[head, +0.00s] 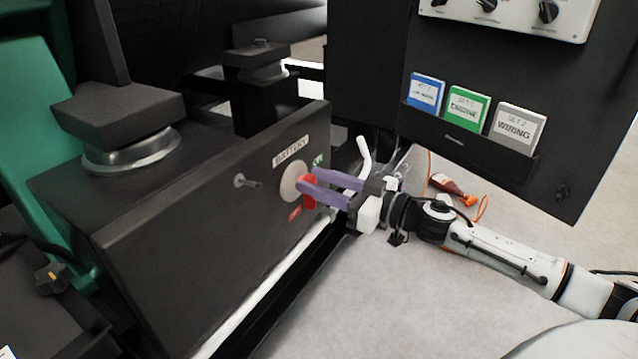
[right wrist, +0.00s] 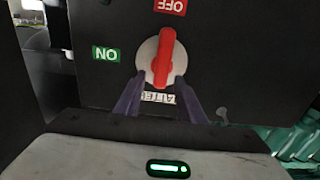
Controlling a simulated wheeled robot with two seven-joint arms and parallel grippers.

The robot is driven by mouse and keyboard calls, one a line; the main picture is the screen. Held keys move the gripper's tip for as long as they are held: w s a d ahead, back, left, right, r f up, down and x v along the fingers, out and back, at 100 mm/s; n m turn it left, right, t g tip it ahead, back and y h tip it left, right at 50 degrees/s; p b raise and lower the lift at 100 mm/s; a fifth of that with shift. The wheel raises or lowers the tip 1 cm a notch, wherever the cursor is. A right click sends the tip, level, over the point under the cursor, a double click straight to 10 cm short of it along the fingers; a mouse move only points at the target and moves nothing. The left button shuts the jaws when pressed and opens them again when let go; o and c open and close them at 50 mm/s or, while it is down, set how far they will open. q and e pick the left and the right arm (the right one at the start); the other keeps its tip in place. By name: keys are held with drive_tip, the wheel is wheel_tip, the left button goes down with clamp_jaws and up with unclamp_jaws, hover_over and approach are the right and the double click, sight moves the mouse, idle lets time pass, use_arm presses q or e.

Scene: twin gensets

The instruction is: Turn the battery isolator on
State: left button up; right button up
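The battery isolator is a red handle (head: 309,192) on a pale round plate (head: 292,182), set in the front of a black box under a BATTERY label (head: 291,150). In the right wrist view the handle (right wrist: 165,55) lies in line with the red OFF label (right wrist: 171,6); the green ON label (right wrist: 105,54) is a quarter turn away. My right gripper (head: 308,179) is open, its purple fingertips at the handle. In the right wrist view the fingertips (right wrist: 160,77) sit on either side of the handle's near end, with gaps showing. My left gripper is not in view.
A small toggle (head: 248,182) sticks out left of the isolator. A black panel with binders (head: 468,107) hangs above my right arm. A pale rail (head: 270,285) runs below the box.

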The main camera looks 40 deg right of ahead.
clamp_jaws()
